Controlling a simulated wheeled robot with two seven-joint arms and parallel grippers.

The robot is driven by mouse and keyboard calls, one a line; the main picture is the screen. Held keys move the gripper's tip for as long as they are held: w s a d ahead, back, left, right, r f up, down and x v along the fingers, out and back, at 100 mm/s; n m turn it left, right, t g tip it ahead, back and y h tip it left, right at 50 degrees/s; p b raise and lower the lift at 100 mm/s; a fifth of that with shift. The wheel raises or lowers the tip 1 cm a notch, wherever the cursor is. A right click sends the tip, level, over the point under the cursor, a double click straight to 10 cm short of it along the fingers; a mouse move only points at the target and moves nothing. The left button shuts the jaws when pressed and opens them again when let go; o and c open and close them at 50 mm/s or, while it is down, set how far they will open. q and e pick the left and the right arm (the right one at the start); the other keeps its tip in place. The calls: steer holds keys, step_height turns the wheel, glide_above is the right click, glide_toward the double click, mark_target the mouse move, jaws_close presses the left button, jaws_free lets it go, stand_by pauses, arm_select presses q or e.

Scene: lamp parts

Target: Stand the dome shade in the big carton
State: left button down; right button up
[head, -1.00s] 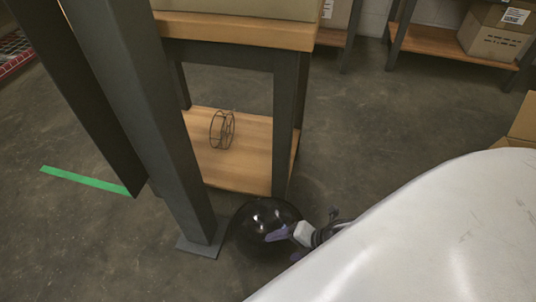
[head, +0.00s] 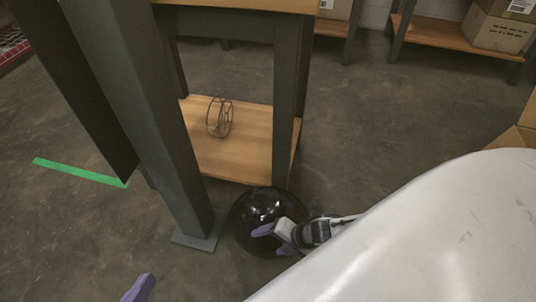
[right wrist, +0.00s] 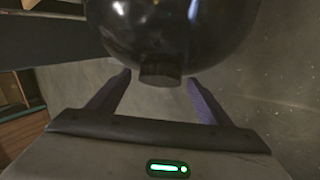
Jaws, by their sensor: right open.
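The dome shade (head: 250,210), glossy black and round, rests on the floor beside the foot of a dark post. My right gripper (head: 268,234) is open at its near right side, overlapping it in the head view. In the right wrist view the shade (right wrist: 190,25) fills the top, and its short neck (right wrist: 160,73) lies between and just beyond the two open purple fingers (right wrist: 157,88). One purple finger of my left gripper (head: 138,288) shows at the bottom edge; its other finger is hidden. A cardboard carton (head: 522,138) is partly visible at the right edge; I cannot tell if it is the big carton.
A wooden bench's lower shelf (head: 245,150) holds a wire frame (head: 220,117). The dark post (head: 150,130) stands close left of the shade. A green floor strip (head: 80,172) lies at left. Cartons (head: 497,27) sit on a back shelf. The middle floor is clear.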

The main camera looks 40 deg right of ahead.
jaws_close()
steer(key=shift+r, duration=0.15)
steer(key=shift+r, duration=0.1)
